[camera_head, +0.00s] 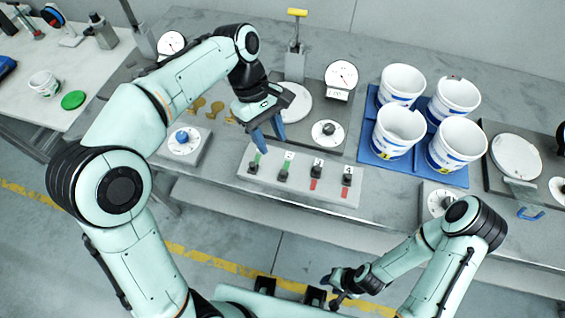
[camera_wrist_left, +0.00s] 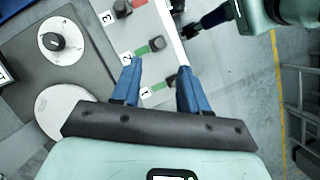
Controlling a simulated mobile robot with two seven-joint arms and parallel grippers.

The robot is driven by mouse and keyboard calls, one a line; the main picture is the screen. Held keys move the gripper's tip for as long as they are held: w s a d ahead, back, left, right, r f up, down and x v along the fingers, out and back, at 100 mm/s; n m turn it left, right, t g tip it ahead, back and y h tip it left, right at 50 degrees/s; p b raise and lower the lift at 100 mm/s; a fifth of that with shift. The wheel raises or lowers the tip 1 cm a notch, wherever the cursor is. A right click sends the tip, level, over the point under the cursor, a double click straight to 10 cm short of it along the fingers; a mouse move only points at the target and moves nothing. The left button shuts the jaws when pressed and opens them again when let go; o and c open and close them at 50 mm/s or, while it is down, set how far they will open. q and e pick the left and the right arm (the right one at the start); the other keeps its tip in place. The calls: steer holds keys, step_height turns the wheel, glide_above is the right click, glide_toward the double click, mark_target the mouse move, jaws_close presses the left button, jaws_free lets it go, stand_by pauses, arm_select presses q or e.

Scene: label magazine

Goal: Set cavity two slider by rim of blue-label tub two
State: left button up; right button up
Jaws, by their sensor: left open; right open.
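The grey slider panel (camera_head: 300,190) has several black knobs. The slider two knob (camera_head: 283,174) sits toward the front edge, with green showing behind it; it also shows beyond the fingertips in the left wrist view (camera_wrist_left: 157,43). The slider one knob (camera_wrist_left: 172,82) lies near the right-hand finger. My left gripper (camera_head: 268,145) is open and empty above the panel's left end. White tubs with blue labels stand at right: front left (camera_head: 398,133), front right (camera_head: 457,144), back left (camera_head: 402,84), back right (camera_head: 453,100). I cannot read their numbers. My right gripper (camera_head: 338,290) is open, low in front of the bench.
The tubs stand on a blue tray (camera_head: 377,157). Left of the panel is a dial box (camera_head: 184,143). Behind the panel are a plate with a knob (camera_head: 327,133) and a round gauge (camera_head: 341,75). A white disc (camera_head: 516,157) lies far right.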

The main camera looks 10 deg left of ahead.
mark_target(283, 172)
arm_select(q)
steer(key=b+x, duration=0.1)
steer(key=x, duration=0.9)
steer(key=shift+w+d+f+b, duration=0.1)
steer(key=shift+f+b, duration=0.05)
steer(key=shift+b, duration=0.25)
arm_select(e)
steer(key=f, duration=0.1)
steer(key=s+f, duration=0.1)
steer(key=shift+s+f, duration=0.15)
steer(key=shift+f, duration=0.15)
